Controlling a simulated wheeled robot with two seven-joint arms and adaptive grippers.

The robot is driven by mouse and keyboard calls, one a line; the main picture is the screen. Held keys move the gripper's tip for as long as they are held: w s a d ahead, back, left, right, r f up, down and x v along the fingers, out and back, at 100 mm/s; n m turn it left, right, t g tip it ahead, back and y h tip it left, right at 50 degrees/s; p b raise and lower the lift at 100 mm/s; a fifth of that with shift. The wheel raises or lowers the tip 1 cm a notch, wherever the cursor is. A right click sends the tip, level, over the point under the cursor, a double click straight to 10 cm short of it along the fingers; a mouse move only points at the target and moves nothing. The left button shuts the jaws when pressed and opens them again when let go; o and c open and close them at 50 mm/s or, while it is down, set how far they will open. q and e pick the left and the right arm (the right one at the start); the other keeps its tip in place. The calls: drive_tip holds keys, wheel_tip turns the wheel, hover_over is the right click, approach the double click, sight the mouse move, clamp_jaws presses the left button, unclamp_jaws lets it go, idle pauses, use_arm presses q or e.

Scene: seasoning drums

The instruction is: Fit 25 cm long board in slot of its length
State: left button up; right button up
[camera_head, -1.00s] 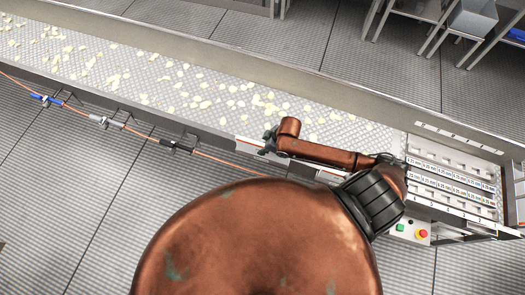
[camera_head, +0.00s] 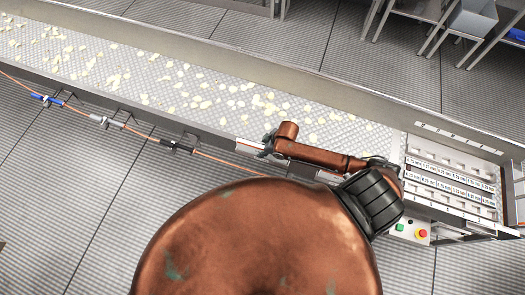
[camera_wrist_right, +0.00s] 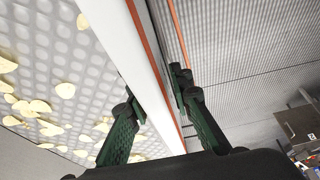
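My right gripper (camera_head: 264,148) is at the near side wall of the conveyor, with its arm reaching in from the right. In the right wrist view its two fingers (camera_wrist_right: 152,115) are apart, one on each side of a white strip with an orange-red edge (camera_wrist_right: 150,65). I cannot tell whether this strip is a loose board or part of the wall, and no grip on it shows. A labelled rack with several rows (camera_head: 450,182) stands at the conveyor's right end; the 25 cm slot cannot be read. My left gripper is out of view.
The conveyor belt (camera_head: 130,80) carries scattered pale chips. Clamps (camera_head: 177,146) and an orange cable (camera_head: 222,161) run along its near side. A panel with green and red buttons (camera_head: 411,232) is below the rack. Tables stand at the back right.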

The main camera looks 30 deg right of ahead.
drive_tip(key=shift+o, duration=0.8)
drive_tip(key=shift+r, duration=0.2)
drive_tip(key=v, duration=1.2)
drive_tip(key=shift+f, duration=0.1)
